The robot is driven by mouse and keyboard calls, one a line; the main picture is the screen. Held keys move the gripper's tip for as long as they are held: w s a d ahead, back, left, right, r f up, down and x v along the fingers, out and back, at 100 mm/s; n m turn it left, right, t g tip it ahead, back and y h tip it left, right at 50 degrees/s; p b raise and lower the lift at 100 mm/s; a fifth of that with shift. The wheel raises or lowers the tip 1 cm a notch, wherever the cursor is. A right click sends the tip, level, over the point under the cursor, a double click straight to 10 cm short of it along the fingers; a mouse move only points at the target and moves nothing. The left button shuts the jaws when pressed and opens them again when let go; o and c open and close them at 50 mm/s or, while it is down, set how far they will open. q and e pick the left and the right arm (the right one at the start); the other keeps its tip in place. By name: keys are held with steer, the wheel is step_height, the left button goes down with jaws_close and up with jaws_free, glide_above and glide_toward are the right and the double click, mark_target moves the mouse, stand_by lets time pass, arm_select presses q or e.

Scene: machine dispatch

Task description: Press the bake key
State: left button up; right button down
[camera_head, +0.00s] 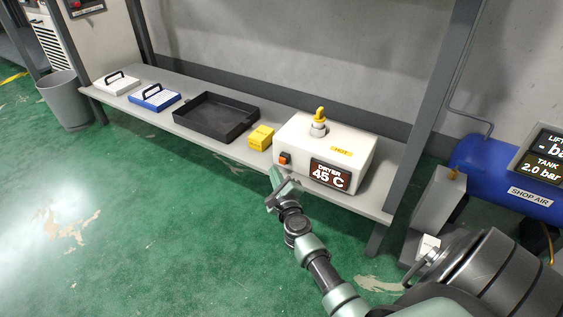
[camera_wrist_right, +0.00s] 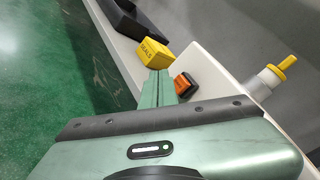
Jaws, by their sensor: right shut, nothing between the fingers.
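The white dryer (camera_head: 345,150) stands on the shelf, with a display reading "DRYER 45 C" and a yellow "HOT" label. An orange key (camera_head: 285,158) in a dark frame sits at the left of its front face; no lettering on it is readable. The key also shows in the right wrist view (camera_wrist_right: 184,83), just right of my fingertips. My right gripper (camera_head: 276,175) is shut and empty, just in front of and below the key. In the right wrist view its fingertips (camera_wrist_right: 158,80) look close beside the key; I cannot tell whether they touch. My left gripper is out of view.
A yellow box (camera_head: 261,137), marked "SEALS" in the right wrist view, stands left of the dryer. Farther left are a black tray (camera_head: 208,133) and blue and white cases. A yellow-topped valve (camera_head: 319,116) rises from the dryer. A shelf post (camera_head: 419,130) stands to the right.

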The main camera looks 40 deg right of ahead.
steer(key=a, duration=0.1)
steer(key=s+a, duration=0.1)
steer(key=a, duration=0.1)
steer(key=shift+s+a, duration=0.2)
steer(key=shift+a, duration=0.05)
stand_by(0.6)
